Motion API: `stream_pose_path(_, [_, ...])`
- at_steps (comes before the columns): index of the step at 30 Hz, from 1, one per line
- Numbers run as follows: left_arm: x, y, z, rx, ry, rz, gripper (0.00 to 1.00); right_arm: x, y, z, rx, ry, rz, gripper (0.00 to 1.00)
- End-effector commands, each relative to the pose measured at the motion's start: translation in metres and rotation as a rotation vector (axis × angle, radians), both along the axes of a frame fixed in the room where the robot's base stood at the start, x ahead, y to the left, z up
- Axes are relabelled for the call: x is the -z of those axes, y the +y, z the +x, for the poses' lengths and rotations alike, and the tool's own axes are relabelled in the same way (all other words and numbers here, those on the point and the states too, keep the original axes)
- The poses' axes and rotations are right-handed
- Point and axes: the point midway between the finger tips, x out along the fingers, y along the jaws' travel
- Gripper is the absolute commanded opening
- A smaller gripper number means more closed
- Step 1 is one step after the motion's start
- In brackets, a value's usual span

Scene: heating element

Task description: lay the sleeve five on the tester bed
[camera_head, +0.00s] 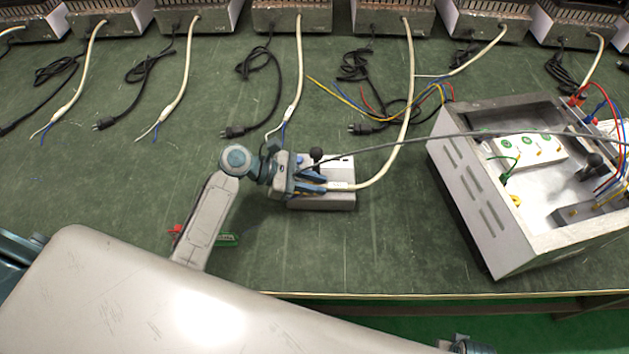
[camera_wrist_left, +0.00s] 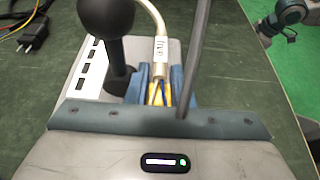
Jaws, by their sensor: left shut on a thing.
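The sleeve five is a white sleeve (camera_head: 341,186) on a pale cable; its "five" label shows in the left wrist view (camera_wrist_left: 162,48). My left gripper (camera_head: 322,182) is shut at the sleeve's wire end, where yellow and blue wires show between the blue fingers (camera_wrist_left: 160,88). The tester is a pale box (camera_head: 322,202) with a black ball-topped lever (camera_head: 316,155). The sleeve lies over the tester's right part, low; I cannot tell whether it touches the bed, which the gripper partly hides. A blue-grey part (camera_wrist_left: 285,20), probably of my right arm, shows in the wrist view; its fingers are unclear.
An open metal case (camera_head: 480,205) with coloured leads stands at right. A grey cable (camera_head: 430,138) runs from it towards my left gripper. Several heaters (camera_head: 290,14) with cables line the back. A black plug (camera_head: 232,131) lies behind the gripper. The front table edge (camera_head: 400,295) is close.

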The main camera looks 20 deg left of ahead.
Motion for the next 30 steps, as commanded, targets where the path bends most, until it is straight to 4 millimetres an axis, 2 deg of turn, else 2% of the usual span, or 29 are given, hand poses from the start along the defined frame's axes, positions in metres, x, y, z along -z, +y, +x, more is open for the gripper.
stream_pose_path(1, [0.0, 0.0, 0.0, 0.0, 0.001, 0.0, 0.25, 0.002, 0.0, -0.002, 0.0, 0.004, 0.0, 0.36])
stream_pose_path(2, [0.0, 0.0, 0.0, 0.0, 0.001, 0.0, 0.3, 0.004, -0.001, -0.003, 0.001, 0.007, 0.0, 0.36])
stream_pose_path(13, [-0.003, 0.003, -0.001, 0.0, -0.002, 0.003, 0.3, 0.006, -0.001, -0.004, 0.001, 0.014, -0.001, 0.36])
stream_pose_path(18, [-0.012, 0.024, -0.007, 0.001, 0.0, 0.005, 0.3, -0.002, 0.0, 0.002, 0.0, -0.006, -0.001, 0.36])
stream_pose_path(30, [-0.038, 0.086, -0.025, 0.001, 0.001, 0.005, 0.3, 0.006, -0.001, -0.001, 0.001, 0.008, -0.001, 0.36])
